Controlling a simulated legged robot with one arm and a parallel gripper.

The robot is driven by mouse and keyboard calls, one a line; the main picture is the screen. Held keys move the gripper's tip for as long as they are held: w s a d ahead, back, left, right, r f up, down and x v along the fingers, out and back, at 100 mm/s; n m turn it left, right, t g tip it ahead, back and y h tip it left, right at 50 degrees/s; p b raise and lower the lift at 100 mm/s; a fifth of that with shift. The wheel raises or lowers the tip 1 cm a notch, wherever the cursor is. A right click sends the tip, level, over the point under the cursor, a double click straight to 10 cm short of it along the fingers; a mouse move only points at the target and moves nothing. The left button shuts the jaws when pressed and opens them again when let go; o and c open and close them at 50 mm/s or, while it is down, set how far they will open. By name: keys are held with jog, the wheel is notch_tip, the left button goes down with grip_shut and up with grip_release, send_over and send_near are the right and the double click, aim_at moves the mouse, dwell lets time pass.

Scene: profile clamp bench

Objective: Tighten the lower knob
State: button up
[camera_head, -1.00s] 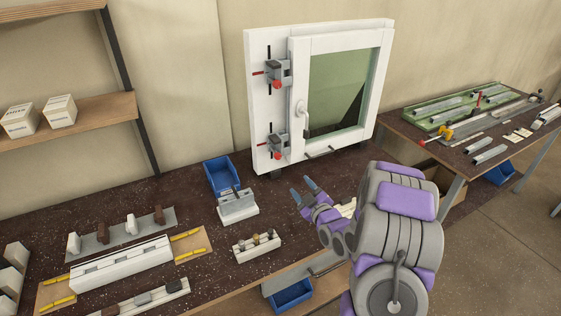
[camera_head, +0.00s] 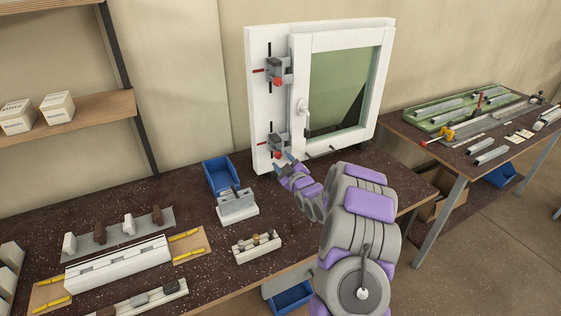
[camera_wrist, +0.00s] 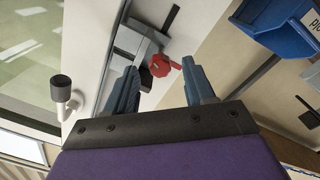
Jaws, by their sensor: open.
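The lower clamp (camera_head: 277,140) is on the white frame's left side, with its red lower knob (camera_head: 277,155) facing out. In the wrist view the red knob (camera_wrist: 160,66) lies ahead, between the directions of the two fingertips. My gripper (camera_head: 284,163) is open, with its tips close to the lower knob at its lower right. In the wrist view my gripper (camera_wrist: 160,80) shows two blue-grey fingers apart with nothing between them; I cannot tell whether either touches the knob. A second clamp with a red upper knob (camera_head: 277,82) sits above.
A blue bin (camera_head: 220,176) and a grey block fixture (camera_head: 237,205) stand left of my gripper. Bare bench lies between them.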

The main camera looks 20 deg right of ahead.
aim_at(275, 152)
jog(key=shift+w, duration=1.15)
jog(key=shift+c, duration=0.5)
grip_shut()
